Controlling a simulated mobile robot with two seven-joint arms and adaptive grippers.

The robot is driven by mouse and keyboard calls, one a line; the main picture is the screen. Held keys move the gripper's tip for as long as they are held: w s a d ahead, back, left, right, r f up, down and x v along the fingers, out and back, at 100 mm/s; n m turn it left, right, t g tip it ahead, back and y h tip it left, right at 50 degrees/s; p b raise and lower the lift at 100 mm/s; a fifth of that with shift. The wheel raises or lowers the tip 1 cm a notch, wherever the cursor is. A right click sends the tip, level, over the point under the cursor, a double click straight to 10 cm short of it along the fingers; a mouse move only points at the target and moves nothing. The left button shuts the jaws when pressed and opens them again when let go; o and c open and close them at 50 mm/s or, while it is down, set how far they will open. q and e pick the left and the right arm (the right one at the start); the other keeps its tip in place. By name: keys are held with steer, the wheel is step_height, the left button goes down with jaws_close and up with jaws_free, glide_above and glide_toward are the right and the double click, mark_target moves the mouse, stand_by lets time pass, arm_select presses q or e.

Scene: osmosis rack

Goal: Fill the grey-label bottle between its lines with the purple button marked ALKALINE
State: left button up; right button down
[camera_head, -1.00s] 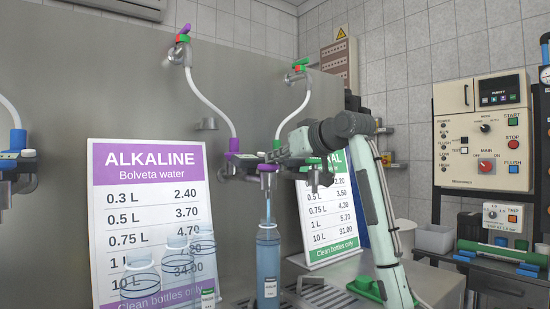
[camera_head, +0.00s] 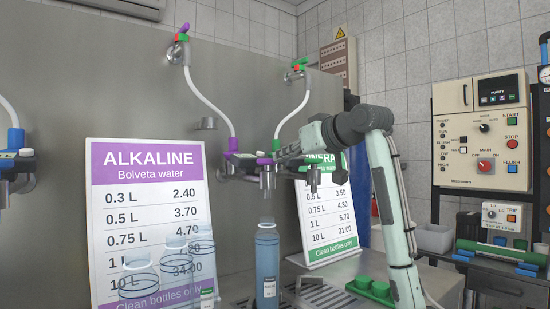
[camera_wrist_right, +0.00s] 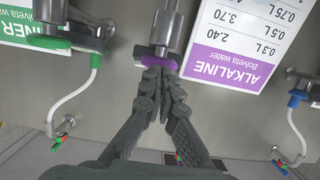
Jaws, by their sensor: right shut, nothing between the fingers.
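The bottle with a small greyish label (camera_head: 267,265) stands upright under the alkaline tap's nozzle (camera_head: 267,181). It holds blue water up to near its shoulder; its lines are too small to read. No stream falls from the nozzle. The purple button (camera_head: 264,161) is on the front of the tap, and it also shows in the wrist view (camera_wrist_right: 158,62). My right gripper (camera_head: 278,159) is shut and empty, its fingertips (camera_wrist_right: 162,75) close to the button; I cannot tell whether they touch. My left gripper is out of view.
A purple ALKALINE price board (camera_head: 147,168) stands left of the bottle, with several clear bottles (camera_head: 139,280) before it. A green-headed price board (camera_head: 328,218) stands behind my right arm.

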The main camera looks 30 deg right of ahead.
steer(key=v, duration=0.8)
steer(key=shift+s+r, duration=0.15)
steer(key=shift+s, duration=0.05)
stand_by(1.1)
